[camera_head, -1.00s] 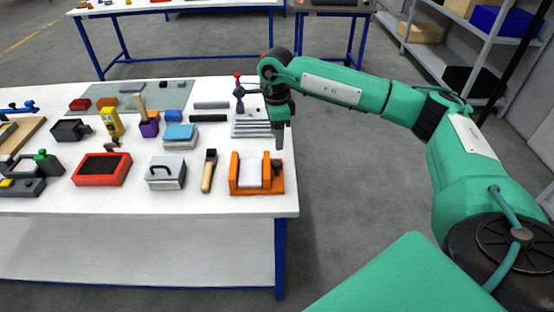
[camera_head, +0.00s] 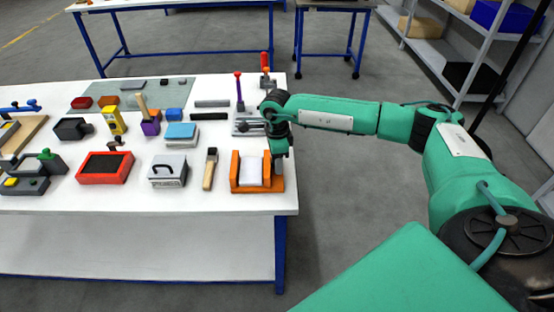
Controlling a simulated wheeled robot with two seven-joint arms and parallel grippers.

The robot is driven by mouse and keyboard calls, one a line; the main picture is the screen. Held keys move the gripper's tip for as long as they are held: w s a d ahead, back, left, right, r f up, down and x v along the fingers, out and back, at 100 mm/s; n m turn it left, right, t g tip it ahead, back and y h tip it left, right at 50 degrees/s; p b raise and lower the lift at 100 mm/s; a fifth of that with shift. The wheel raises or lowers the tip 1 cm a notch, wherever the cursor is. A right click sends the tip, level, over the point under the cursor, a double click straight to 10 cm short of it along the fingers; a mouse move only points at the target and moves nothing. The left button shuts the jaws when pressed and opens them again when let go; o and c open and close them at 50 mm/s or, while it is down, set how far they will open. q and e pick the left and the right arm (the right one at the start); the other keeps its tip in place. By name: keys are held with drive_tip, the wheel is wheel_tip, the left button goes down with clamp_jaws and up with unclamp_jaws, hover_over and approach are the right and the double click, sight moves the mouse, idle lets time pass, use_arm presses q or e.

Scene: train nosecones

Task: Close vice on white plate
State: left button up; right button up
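The orange vice (camera_head: 235,171) stands near the front right corner of the white table. The white plate (camera_head: 251,172) sits between its orange jaws and looks light grey-white. My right gripper (camera_head: 279,171) points down at the vice's right side, close to or touching the right jaw. Its fingertips are small and partly merged with the vice, so I cannot tell if they are open or shut. My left gripper is not in view.
A wooden-handled brush (camera_head: 209,170), a grey case with a black handle (camera_head: 167,171) and a red tray (camera_head: 104,168) stand left of the vice. Upright red and purple-handled tools (camera_head: 239,90) stand behind. The floor right of the table (camera_head: 340,190) is clear.

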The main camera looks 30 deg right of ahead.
drive_tip(key=c, duration=0.6)
drive_tip(key=shift+f+m+b, duration=0.1)
drive_tip(key=shift+m+b, duration=0.7)
drive_tip(key=shift+m, duration=0.5)
drive_tip(key=shift+m+b, duration=0.65)
drive_tip(key=shift+m, duration=0.85)
drive_tip(key=o, duration=0.9)
drive_tip(key=shift+o, duration=0.2)
